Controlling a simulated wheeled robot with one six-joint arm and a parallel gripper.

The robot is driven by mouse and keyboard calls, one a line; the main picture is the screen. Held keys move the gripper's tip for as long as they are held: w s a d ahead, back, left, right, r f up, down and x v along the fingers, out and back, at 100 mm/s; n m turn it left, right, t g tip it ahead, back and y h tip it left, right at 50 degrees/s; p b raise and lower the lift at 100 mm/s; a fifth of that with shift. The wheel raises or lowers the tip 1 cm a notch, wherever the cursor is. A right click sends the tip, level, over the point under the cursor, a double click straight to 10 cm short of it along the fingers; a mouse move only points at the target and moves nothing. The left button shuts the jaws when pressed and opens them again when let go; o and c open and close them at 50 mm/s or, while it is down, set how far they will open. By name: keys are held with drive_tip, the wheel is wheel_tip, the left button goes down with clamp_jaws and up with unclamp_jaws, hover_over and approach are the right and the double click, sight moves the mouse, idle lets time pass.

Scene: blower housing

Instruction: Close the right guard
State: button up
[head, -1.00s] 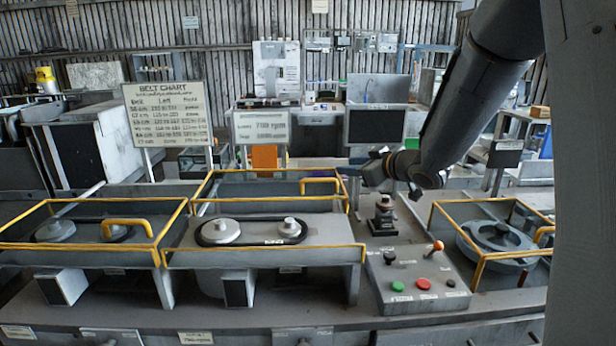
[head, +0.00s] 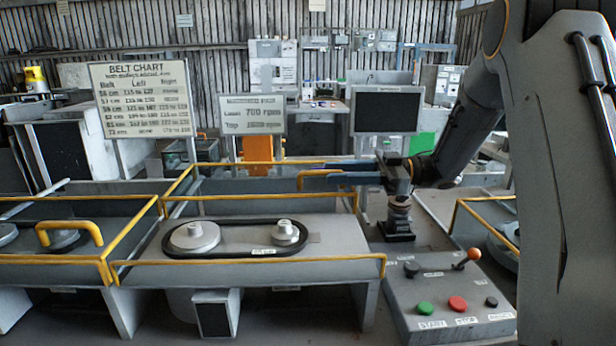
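The right guard is a grey tray-like cover with yellow edges, standing raised at the back of the middle bay; its yellow handle (head: 312,174) is at its right end. Below it, the black belt (head: 250,253) runs around two silver pulleys (head: 195,236), uncovered. My gripper (head: 335,173) reaches in from the right at the handle. Its two bluish fingers look apart, one above and one below the handle bar. I cannot tell whether they touch it.
A control box (head: 440,300) with green and red buttons and an orange-knobbed lever (head: 467,258) stands front right. A dark post-like fixture (head: 397,222) is just below my gripper. A yellow-edged bay (head: 485,215) is at the right. A monitor (head: 387,110) and signs stand behind.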

sight(303, 173)
drive_tip(key=a+p, duration=0.2)
drive_tip(key=a, duration=0.5)
drive_tip(key=shift+a, duration=0.15)
clamp_jaws()
